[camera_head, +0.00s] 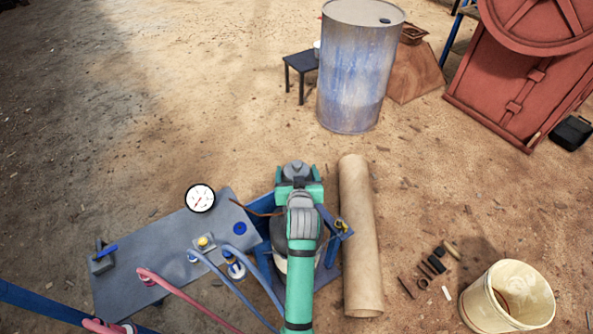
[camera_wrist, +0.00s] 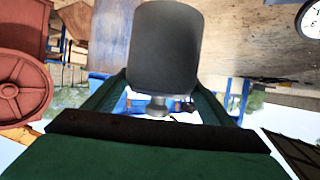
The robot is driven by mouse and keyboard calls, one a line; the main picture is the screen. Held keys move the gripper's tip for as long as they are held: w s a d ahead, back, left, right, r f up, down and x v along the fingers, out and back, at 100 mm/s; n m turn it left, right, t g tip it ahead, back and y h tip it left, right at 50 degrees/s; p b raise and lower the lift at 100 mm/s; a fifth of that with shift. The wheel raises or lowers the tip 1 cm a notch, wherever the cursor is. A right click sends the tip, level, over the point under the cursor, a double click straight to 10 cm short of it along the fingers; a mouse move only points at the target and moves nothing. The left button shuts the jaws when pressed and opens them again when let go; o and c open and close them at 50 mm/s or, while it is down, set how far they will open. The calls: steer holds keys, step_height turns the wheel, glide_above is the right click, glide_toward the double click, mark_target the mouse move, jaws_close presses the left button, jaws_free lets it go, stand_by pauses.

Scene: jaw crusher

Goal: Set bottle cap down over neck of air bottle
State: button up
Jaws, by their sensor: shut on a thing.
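No neck of the air bottle can be made out. My arm covers much of what stands in the frame, so I cannot tell whether the cap is touching a bottle.
A grey bench (camera_head: 150,260) with a gauge (camera_head: 200,198) and hoses lies left. A cream bucket (camera_head: 508,297) and small loose parts are at lower right. A blue drum (camera_head: 357,75) stands behind; sandy ground between is open.

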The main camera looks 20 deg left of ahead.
steer(key=shift+f, duration=5.9)
steer(key=o, duration=1.3)
steer(key=shift+o, duration=0.2)
steer(key=shift+f, duration=0.1)
steer(key=shift+s, duration=0.15)
steer(key=v, duration=1)
steer(key=shift+s+d+r, duration=0.2)
steer(key=shift+s+r, duration=0.05)
